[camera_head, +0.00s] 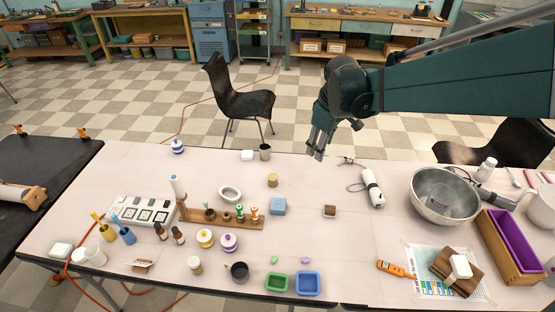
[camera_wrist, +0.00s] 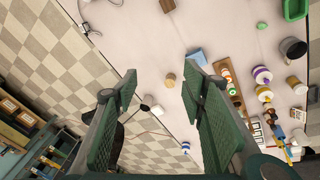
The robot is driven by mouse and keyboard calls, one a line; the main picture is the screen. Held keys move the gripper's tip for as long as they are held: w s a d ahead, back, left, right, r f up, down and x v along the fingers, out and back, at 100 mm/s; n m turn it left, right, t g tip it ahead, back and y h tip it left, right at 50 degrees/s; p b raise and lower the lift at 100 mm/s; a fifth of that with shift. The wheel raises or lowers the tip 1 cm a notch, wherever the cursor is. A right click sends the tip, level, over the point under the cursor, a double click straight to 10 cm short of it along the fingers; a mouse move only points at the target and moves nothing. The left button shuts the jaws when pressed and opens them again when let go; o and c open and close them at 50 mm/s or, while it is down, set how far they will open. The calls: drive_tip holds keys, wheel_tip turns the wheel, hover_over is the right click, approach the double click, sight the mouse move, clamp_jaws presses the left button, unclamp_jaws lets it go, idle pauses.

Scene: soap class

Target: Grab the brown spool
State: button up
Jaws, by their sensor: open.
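A small tan-brown cylinder, which looks like the brown spool (camera_head: 272,180), stands upright on the table left of the middle, behind a blue block. Several small spool-like pieces, some brown, stand on a wooden rack (camera_head: 190,215) to the left.
The blue block (camera_head: 278,206) is close in front of the spool, and a white ring-shaped dish (camera_head: 230,193) is to its left. A dark cup (camera_head: 265,152) stands behind it. A brown box (camera_head: 329,211) and metal bowl (camera_head: 444,195) are to the right.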

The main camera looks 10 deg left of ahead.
drive_tip(key=w+a+f+n+g, duration=0.2)
drive_tip(key=w+a+f+n, duration=0.3)
drive_tip(key=w+a+f, duration=0.6)
drive_tip(key=n+g, duration=0.1)
drive_tip(key=n, duration=0.2)
hover_over(272, 177)
drive_tip(key=d, duration=0.1)
drive_tip(key=shift+h, duration=0.3)
wheel_tip(272, 177, down, 14)
drive_tip(key=shift+f, duration=0.15)
drive_tip(key=shift+w+a+f+n, duration=0.1)
drive_tip(key=shift+a+f+n, duration=0.2)
drive_tip(key=shift+f, duration=0.2)
drive_tip(key=shift+f, duration=1.25)
drive_tip(key=shift+f, duration=0.1)
drive_tip(key=shift+a+f, duration=0.15)
drive_tip(key=shift+f, duration=2.4)
